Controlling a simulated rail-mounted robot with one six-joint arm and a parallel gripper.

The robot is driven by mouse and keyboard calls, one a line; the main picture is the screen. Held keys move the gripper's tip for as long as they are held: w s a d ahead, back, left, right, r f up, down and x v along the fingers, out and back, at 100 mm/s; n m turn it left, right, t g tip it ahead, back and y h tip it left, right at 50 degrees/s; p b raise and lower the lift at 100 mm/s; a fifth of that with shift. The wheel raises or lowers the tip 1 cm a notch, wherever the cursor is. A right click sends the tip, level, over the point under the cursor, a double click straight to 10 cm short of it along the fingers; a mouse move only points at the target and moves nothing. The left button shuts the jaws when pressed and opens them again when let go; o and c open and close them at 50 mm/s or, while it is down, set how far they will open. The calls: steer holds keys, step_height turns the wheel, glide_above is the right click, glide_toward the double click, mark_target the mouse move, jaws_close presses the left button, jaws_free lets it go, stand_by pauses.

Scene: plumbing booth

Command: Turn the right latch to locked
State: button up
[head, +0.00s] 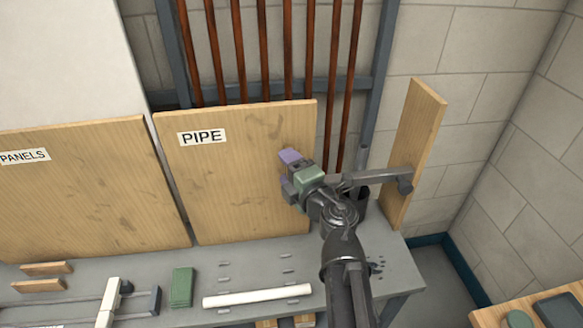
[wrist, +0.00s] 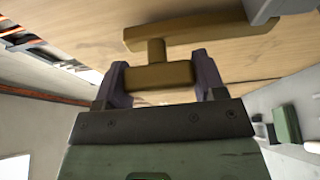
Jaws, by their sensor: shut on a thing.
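The right latch (wrist: 200,33) is a brass-coloured piece on the wooden PIPE panel (head: 235,200), near the panel's right side. In the wrist view it has a long bar across the top, a short stem and a block-like grip (wrist: 158,76). My gripper (head: 289,172) is at the panel's right part, with its purple fingers on either side of the latch grip, shut on it. In the head view my gripper hides the latch, so its angle there cannot be told. A grey bracket (wrist: 268,9) sits at the bar's right end in the wrist view.
A PANELS board (head: 85,200) stands to the left. Copper pipes (head: 264,50) run behind. A wooden post (head: 415,150) stands right of my arm. The grey bench (head: 225,270) below holds a white tube (head: 257,296) and a green block (head: 182,287).

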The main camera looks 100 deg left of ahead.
steer(key=o, duration=1.3)
steer(key=v, duration=1)
steer(key=shift+w+d, duration=0.25)
steer(key=shift+d, duration=0.05)
